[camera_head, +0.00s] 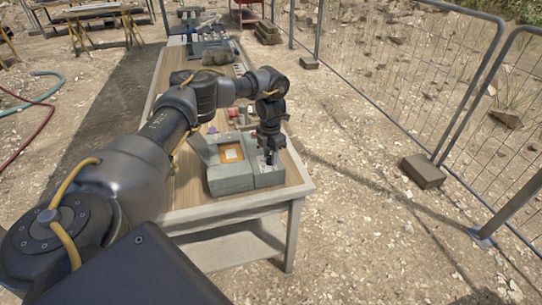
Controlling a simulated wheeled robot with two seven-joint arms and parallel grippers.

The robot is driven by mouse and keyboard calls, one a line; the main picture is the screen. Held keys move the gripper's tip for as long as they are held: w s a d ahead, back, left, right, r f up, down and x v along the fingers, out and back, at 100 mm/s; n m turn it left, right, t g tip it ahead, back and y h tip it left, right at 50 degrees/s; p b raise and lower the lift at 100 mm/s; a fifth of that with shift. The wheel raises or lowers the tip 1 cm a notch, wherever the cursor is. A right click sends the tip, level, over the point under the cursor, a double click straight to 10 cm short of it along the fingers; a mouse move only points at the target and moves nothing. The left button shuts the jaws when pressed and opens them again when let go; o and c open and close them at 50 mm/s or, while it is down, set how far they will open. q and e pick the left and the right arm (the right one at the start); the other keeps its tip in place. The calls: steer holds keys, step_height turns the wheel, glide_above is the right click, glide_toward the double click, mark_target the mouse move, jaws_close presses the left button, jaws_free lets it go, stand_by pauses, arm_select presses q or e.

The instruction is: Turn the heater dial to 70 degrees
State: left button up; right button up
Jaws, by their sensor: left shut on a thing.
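The heater, a grey box (230,180), sits on the near end of the wooden table. Its lid stands open on the left, and an orange-yellow square with a pale centre (231,153) shows inside. My left arm reaches over from the left and bends down on the box's right side. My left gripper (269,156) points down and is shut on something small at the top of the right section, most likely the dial. The fingers hide the dial, and its markings are too small to read. My right gripper is not in view.
The wooden table (182,192) runs away from me, with small red and white items (234,114) behind the box and more gear at its far end. A mesh fence (395,75) stands on the right, with concrete blocks (422,171) at its foot. Hoses lie left.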

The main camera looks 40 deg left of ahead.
mark_target(270, 157)
arm_select(q)
steer(key=shift+m, duration=0.5)
steer(key=shift+s, duration=0.1)
steer(key=o, duration=1)
steer(key=shift+c, duration=0.2)
step_height(270, 157, up, 11)
steer(key=shift+f, duration=0.1)
